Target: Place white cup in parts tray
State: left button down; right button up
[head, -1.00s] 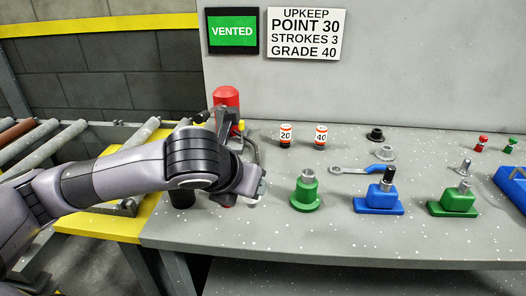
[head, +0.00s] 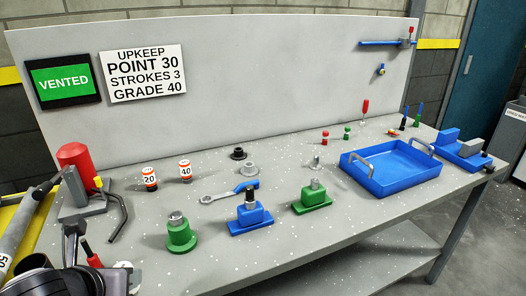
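My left gripper (head: 122,276) is at the lower left, partly hidden and cut off by the frame, well away from the cup. Its fingers cannot be made out. My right gripper is out of view.
A green pedestal (head: 181,238), blue block (head: 250,218) and green block (head: 312,200) stand along the front. A wrench (head: 228,194) lies behind them. A blue fixture (head: 463,152) stands beyond the tray.

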aim_at(397, 160)
jog(key=i+l, duration=0.15)
jog(key=l, duration=0.35)
jog(key=i+l, duration=0.1)
jog(key=l, duration=0.4)
jog(key=i+l+z, duration=0.1)
jog(key=l, duration=0.4)
jog(key=i+l, duration=0.15)
jog(key=l, duration=0.35)
jog(key=i+l, duration=0.15)
jog(key=l, duration=0.35)
jog(key=i+l, duration=0.15)
jog(key=l, duration=0.35)
jog(key=i+l+z, duration=0.1)
jog(key=l, duration=0.4)
jog(key=i+l, duration=0.2)
jog(key=l, duration=0.25)
jog(key=i+j, duration=0.15)
jog(key=i, duration=0.15)
jog(key=i+j, duration=0.15)
jog(key=i, duration=0.15)
jog(key=z, duration=0.05)
